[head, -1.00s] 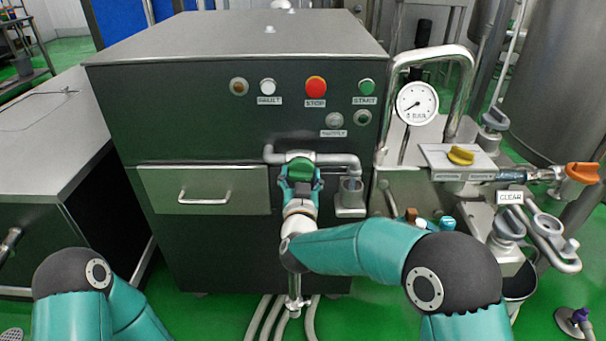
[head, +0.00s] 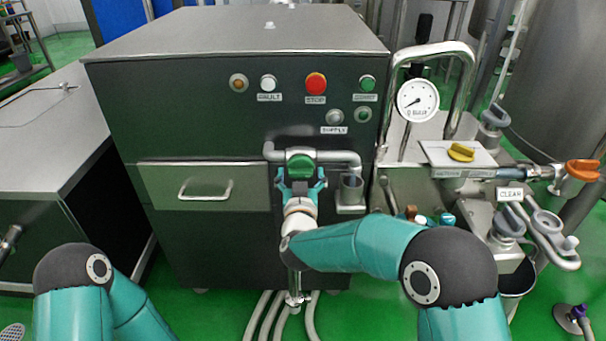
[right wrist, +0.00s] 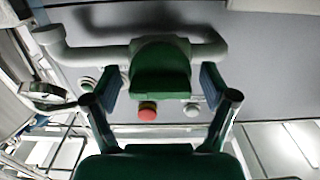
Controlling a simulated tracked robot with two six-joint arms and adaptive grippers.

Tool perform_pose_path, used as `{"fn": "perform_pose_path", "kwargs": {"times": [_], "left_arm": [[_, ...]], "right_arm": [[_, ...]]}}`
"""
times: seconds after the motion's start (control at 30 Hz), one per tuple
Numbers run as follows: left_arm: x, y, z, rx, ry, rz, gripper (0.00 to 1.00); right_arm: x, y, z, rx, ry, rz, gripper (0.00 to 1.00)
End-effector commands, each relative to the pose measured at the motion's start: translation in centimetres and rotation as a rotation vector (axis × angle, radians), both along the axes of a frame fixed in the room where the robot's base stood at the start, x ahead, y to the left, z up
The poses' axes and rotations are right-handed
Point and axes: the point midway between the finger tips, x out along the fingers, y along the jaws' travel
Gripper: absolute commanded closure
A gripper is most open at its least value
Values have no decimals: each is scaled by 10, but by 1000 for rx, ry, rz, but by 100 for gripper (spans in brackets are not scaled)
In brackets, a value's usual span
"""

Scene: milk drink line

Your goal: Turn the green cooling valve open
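The green cooling valve (head: 300,167) sits on a grey pipe on the front of the dark machine cabinet, right of the drawer. In the right wrist view its green handle (right wrist: 160,72) is in the middle, with the pipe behind it. My right gripper (head: 301,180) is open just below and in front of the handle. In the right wrist view its two fingers (right wrist: 161,86) stand one on each side of the handle, with a visible gap on both sides. My left gripper is out of view; only part of that arm shows at the lower left.
Above the valve are the red stop button (head: 316,83), white fault button (head: 268,83) and green start button (head: 366,83). A small grey cup (head: 351,189) sits at the pipe's right end.

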Motion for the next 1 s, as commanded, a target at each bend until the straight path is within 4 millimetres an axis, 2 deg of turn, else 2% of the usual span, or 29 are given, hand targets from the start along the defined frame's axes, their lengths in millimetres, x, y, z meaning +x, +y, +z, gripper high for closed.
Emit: {"fn": "perform_pose_path", "kwargs": {"times": [0.27, 0.47, 0.9, 1.0], "left_arm": [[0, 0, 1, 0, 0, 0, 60], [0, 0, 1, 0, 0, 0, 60], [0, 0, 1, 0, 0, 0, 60], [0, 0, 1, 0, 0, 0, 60]], "right_arm": [[-1, 0, 3, 2, -6, 0, 15], [-14, 1, 4, 2, -6, 1, 15], [-95, 1, 2, 1, -4, 2, 15], [-108, 1, 3, 1, -5, 2, 15]]}}
